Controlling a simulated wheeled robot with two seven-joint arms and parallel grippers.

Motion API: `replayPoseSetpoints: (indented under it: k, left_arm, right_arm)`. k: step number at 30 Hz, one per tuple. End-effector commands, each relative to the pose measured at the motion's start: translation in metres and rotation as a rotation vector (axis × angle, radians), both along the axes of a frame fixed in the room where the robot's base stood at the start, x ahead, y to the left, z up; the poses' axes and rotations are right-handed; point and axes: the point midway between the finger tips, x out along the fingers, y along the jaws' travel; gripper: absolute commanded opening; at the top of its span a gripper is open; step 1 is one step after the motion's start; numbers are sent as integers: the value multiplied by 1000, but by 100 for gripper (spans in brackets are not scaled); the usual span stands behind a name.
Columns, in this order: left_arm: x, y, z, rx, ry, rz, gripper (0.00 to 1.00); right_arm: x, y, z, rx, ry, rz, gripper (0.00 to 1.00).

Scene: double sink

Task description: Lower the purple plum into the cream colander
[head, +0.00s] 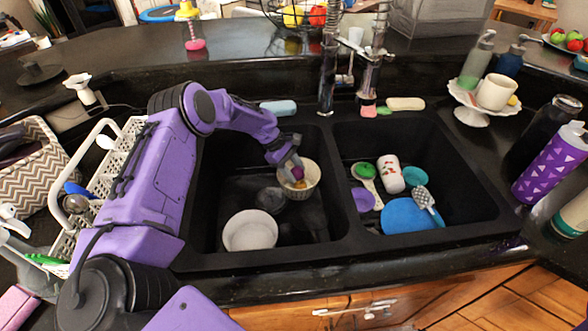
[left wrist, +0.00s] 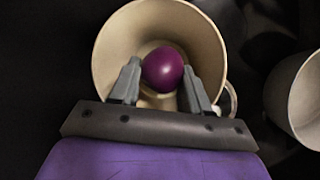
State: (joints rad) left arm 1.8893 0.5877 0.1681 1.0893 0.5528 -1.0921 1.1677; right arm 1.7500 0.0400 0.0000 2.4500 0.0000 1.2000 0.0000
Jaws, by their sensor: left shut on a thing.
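The cream colander (head: 311,180) stands in the left basin of the sink, near the divider. In the left wrist view its round mouth (left wrist: 111,50) opens toward the camera, with a loop handle at its right. The purple plum (left wrist: 163,69) sits between the fingertips of my left gripper (left wrist: 161,85), which is shut on it. The plum appears over the mouth of the colander; how deep it is cannot be told. In the head view the plum (head: 297,173) shows small at the fingertips of my left gripper (head: 293,168). My right gripper is not in view.
A white bowl (head: 250,231) and a dark bowl (head: 270,200) are also in the left basin. The right basin holds a blue plate (head: 408,216), a white cup (head: 390,174) and a brush (head: 365,171). The faucet (head: 328,75) stands behind the divider.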

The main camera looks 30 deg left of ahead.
Motion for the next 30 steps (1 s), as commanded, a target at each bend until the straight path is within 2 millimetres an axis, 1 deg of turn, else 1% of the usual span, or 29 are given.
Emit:
replayPoseSetpoints:
  k: [4, 10, 11, 12, 13, 20, 23, 26, 30]
  left_arm:
    - [0, 0, -3, 0, 0, 0, 0]
    - [0, 0, -2, 0, 0, 0, 0]
    - [0, 0, -2, 0, 0, 0, 53]
    - [0, 0, -2, 0, 0, 0, 66]
    - [0, 0, -2, 0, 0, 0, 76]
    - [0, 0, -2, 0, 0, 0, 76]
    - [0, 0, 2, 0, 0, 0, 76]
    - [0, 0, 17, 0, -1, 0, 76]
    - [0, 0, 49, 0, -1, 0, 76]
  right_arm:
    - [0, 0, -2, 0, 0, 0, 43]
    - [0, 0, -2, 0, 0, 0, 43]
    - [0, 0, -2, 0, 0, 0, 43]
    - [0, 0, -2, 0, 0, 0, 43]
    - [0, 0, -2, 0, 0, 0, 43]
    - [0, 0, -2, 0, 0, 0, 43]
    - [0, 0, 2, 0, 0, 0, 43]
    - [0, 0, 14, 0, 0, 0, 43]
    - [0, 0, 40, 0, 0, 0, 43]
